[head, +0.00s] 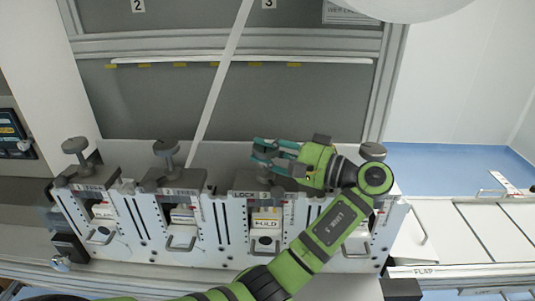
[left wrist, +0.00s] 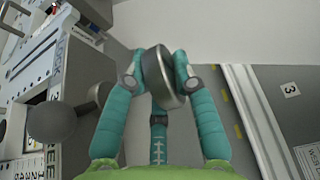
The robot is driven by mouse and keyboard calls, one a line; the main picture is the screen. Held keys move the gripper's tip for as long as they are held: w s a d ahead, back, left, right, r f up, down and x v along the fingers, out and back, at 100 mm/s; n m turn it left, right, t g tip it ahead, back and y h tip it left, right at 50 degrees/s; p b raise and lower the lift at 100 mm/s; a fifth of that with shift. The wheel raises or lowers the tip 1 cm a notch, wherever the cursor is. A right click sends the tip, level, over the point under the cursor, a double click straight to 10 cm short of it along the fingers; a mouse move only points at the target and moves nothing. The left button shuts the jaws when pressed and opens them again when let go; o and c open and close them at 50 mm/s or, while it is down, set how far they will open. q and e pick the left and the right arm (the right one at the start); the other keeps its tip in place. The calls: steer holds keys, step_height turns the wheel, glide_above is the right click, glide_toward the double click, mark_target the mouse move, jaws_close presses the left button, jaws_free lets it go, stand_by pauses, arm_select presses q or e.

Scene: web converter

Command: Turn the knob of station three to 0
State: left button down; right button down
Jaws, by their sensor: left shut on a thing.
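The station three knob shows in the left wrist view as a round grey metal disc (left wrist: 163,80). My left gripper (head: 264,152) has teal fingers and comes in over station three from the right in the head view. In the left wrist view its fingers (left wrist: 160,72) are shut around the knob's sides. In the head view the fingers mostly hide this knob. Station three (head: 265,194) carries a "LOCK 3" label and a window that seems to read "HOLD" (head: 266,221). I cannot read the knob's setting. My right gripper is not in view.
Grey knobs of neighbouring stations stand at left (head: 75,146), left of centre (head: 166,149) and right, partly behind my arm (head: 372,151). A white web strip (head: 222,72) runs diagonally up. A grey panel (head: 190,95) stands behind. A blue surface (head: 450,158) lies to the right.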

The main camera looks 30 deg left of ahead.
arm_select(q)
steer(key=shift+s+f+n+g, duration=0.1)
steer(key=shift+f+n+g, duration=0.2)
steer(key=shift+g, duration=0.2)
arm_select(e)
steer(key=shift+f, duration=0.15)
arm_select(q)
steer(key=c, duration=0.9)
jaws_free()
steer(key=shift+a, duration=0.15)
steer(key=shift+c, duration=0.2)
steer(key=shift+a+r, duration=0.1)
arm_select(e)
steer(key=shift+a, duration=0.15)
